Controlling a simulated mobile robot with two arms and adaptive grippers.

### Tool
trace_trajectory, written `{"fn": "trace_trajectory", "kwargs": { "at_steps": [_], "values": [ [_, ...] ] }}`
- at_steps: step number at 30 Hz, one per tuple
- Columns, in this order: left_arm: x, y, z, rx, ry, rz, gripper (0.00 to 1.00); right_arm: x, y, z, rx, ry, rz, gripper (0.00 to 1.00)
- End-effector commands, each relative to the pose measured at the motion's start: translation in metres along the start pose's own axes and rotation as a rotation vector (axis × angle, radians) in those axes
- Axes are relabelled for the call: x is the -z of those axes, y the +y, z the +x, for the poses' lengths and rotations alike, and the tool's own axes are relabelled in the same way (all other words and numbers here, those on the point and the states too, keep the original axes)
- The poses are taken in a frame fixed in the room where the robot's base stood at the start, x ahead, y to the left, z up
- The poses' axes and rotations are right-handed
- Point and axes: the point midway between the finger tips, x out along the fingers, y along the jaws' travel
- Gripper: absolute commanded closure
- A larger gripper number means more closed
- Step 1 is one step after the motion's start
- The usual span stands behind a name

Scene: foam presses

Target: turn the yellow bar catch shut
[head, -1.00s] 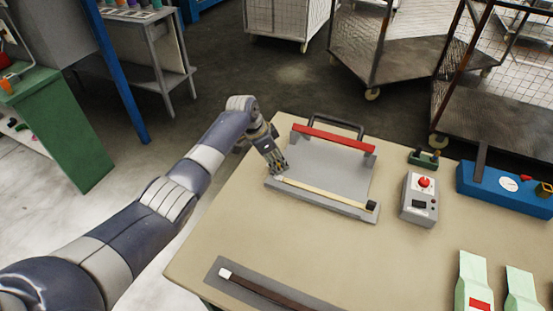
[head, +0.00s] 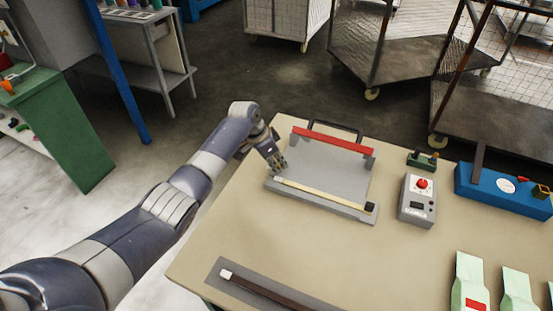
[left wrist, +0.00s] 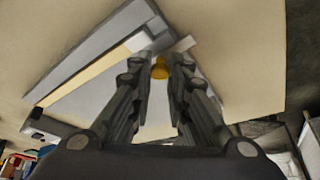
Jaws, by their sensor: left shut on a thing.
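The foam press (head: 325,168) is a grey plate on the tan table, with a red bar (head: 333,139) at its back and a pale yellow bar (head: 320,194) along its front. My left gripper (head: 282,168) is at the left end of the pale bar. In the left wrist view, a small yellow catch (left wrist: 160,70) shows between the fingertips of this gripper (left wrist: 161,60), which is shut on it. The fingers hide the catch in the head view. My right gripper is not in view.
A grey box with a red button (head: 423,184) stands right of the press. Beyond it are a small green block (head: 422,160) and a blue unit with a dial (head: 500,188). A dark bar (head: 265,289) lies at the front. The table's middle is clear.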

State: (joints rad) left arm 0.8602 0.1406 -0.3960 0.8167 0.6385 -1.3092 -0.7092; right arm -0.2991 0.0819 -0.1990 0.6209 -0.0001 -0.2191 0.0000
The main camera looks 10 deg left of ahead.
Motion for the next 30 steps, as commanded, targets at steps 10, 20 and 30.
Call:
{"fn": "trace_trajectory", "kwargs": {
  "at_steps": [10,20,30],
  "values": [
    [0.003,0.005,-0.004,0.112,0.000,-0.276,1.00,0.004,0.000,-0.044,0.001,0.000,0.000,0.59],
    [0.004,0.007,-0.001,0.232,0.000,-0.564,1.00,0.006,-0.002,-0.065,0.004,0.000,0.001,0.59],
    [0.005,0.009,0.003,0.355,0.001,-0.860,1.00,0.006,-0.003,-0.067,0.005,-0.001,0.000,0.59]
  ]
}}
